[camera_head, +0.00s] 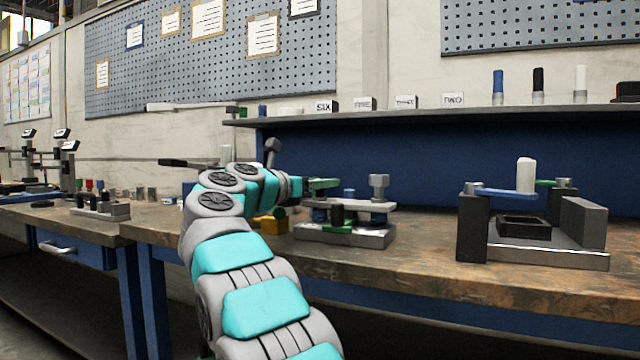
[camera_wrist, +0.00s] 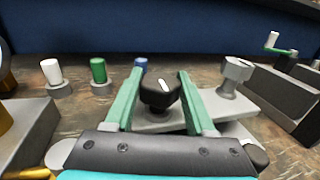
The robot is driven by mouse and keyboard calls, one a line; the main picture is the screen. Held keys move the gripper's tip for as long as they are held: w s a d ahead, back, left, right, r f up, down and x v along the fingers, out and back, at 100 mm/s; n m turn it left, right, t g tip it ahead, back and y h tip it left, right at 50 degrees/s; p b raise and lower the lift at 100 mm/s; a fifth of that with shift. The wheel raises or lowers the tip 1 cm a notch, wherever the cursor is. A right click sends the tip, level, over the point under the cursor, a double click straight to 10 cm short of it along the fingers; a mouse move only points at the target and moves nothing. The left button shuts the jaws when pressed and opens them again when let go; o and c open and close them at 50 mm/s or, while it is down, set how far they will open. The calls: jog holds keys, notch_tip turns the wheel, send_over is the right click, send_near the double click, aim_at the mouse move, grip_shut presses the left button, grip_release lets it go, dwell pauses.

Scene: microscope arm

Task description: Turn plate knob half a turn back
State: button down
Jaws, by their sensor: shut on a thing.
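The plate knob (camera_wrist: 157,94) is black with a white pointer line on top, in the middle of the wrist view. It stands on a pale grey metal plate (camera_wrist: 215,107). The pointer line slants slightly, from upper left to lower right. My gripper (camera_wrist: 160,74) has its green fingers on either side of the knob and is shut on it. In the head view my gripper (camera_head: 320,185) is over the left end of the plate fixture (camera_head: 350,237), and the knob is hard to make out there.
A grey capped post (camera_wrist: 233,75) rises from the plate on the right. White (camera_wrist: 52,72) and green (camera_wrist: 98,71) pegs stand behind left. A second black knob (camera_wrist: 257,154) is partly hidden at lower right. Another fixture (camera_head: 555,257) stands farther right, with bare bench between.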

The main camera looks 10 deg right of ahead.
jog(key=shift+f+b, duration=0.1)
jog(key=shift+b, duration=0.45)
jog(key=shift+a+f+n+t+y+b, duration=0.1)
jog(key=shift+f+n+t+y+b, duration=0.1)
jog(key=shift+n+t+y+b, duration=0.6)
jog(key=shift+r+n+t+y+b, duration=0.1)
jog(key=shift+n+t+y+b, duration=0.4)
jog(key=shift+t+y+b, duration=0.25)
jog(key=n+t+y, duration=0.1)
jog(key=n+y, duration=0.1)
jog(key=y, duration=0.1)
jog(key=shift+r+t, duration=0.25)
jog(key=shift+t, duration=0.1)
jog(key=shift+n+t+y, duration=0.5)
jog(key=shift+n+y, duration=0.5)
jog(key=shift+y, duration=0.15)
jog(key=shift+n+y+p, duration=0.45)
jog(key=shift+n+y, duration=0.05)
jog(key=shift+y, duration=0.3)
